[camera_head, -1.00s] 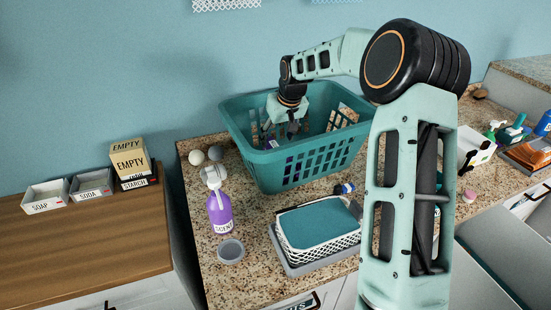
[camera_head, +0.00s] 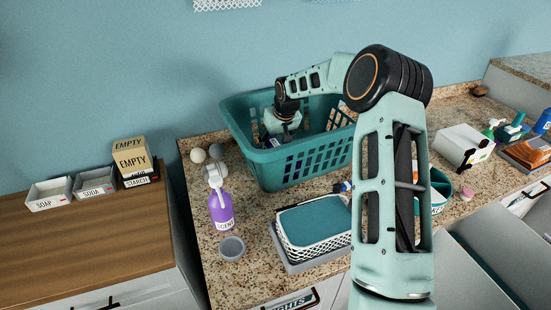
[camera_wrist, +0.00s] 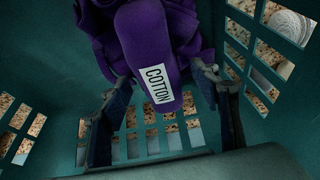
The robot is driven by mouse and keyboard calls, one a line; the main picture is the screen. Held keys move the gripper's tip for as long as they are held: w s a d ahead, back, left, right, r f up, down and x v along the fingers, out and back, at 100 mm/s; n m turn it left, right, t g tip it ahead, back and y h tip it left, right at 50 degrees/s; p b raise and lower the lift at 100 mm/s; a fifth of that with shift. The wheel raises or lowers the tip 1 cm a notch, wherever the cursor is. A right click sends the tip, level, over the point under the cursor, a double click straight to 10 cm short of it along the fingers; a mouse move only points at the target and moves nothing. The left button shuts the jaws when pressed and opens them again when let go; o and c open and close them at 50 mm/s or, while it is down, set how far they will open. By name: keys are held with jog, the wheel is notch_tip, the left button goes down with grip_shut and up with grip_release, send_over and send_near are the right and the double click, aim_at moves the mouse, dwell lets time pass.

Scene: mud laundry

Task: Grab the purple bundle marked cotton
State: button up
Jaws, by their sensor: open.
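The purple bundle (camera_wrist: 150,42) fills the upper middle of the wrist view. Its white label (camera_wrist: 159,84) reads COTTON. It lies inside the teal laundry basket (camera_head: 330,158), whose slotted walls surround it. My gripper (camera_wrist: 163,76) is open, with one dark finger to the left of the bundle's labelled end and one to the right. I cannot tell whether either finger touches it. In the head view my gripper (camera_head: 282,125) reaches down inside the basket, and the basket wall hides the fingertips and most of the bundle.
A white basket with a teal top (camera_head: 313,221) sits in front. Open boxes (camera_head: 48,195) are on the wooden counter. A white box (camera_head: 462,146) stands to the right.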

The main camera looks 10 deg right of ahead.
jog(key=shift+f+b, duration=0.25)
jog(key=shift+b, duration=0.05)
jog(key=shift+c, duration=0.6)
grip_shut()
